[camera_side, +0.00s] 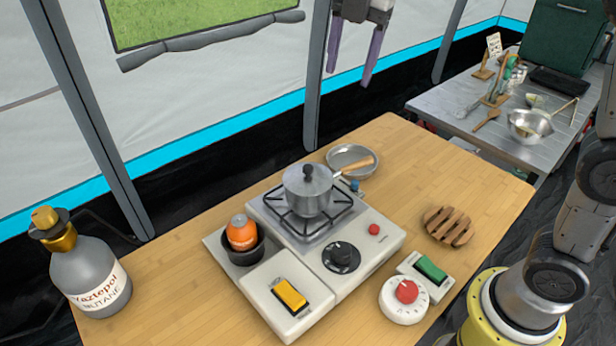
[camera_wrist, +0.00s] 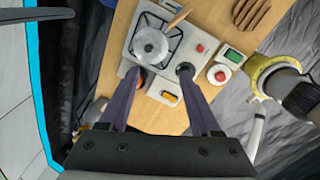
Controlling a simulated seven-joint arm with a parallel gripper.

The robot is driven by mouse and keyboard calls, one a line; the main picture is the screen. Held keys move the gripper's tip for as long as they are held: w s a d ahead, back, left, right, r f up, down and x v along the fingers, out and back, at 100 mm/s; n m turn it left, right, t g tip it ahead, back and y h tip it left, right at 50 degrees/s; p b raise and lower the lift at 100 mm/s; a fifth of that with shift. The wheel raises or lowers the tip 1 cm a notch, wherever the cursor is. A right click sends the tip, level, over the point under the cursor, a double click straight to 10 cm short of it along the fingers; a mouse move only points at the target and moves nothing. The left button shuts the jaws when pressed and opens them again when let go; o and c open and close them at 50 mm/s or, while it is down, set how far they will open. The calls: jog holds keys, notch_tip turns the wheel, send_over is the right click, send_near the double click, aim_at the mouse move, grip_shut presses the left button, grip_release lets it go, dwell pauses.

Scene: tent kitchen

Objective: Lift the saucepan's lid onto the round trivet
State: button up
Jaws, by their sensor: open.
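The saucepan (camera_side: 310,199) is grey metal with a light wooden handle pointing right. It sits on the stove's burner grate, and it also shows in the wrist view (camera_wrist: 141,53). Its grey lid (camera_side: 307,178) with a dark knob rests on top of the pan; the lid shows in the wrist view too (camera_wrist: 151,42). The round trivet (camera_side: 448,226) is slatted brown wood and lies flat on the table right of the stove; part of it shows in the wrist view (camera_wrist: 252,12). My gripper (camera_side: 348,78) is open and empty, high above the table's back; its fingers (camera_wrist: 162,128) are spread apart.
The stove (camera_side: 372,249) has a black knob and red button. Beside it are an orange item (camera_side: 241,233) in a dark cup, yellow (camera_side: 290,294) and green (camera_side: 430,268) switches, and a dial timer (camera_side: 404,299). A metal dish (camera_side: 351,156) lies behind; a bottle (camera_side: 88,275) stands left.

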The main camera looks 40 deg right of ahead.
jog(key=w+a+f+n+g, duration=0.1)
jog(key=w+a+f, duration=0.2)
jog(key=w+f, duration=0.3)
send_over(308, 167)
jog(key=shift+g, duration=0.4)
jog(key=f, duration=1)
jog(key=shift+w, duration=0.3)
jog(key=shift+s+f, duration=0.15)
jog(key=shift+f, duration=1.3)
jog(key=shift+s+f, duration=0.15)
jog(key=shift+f, duration=1.25)
grip_shut()
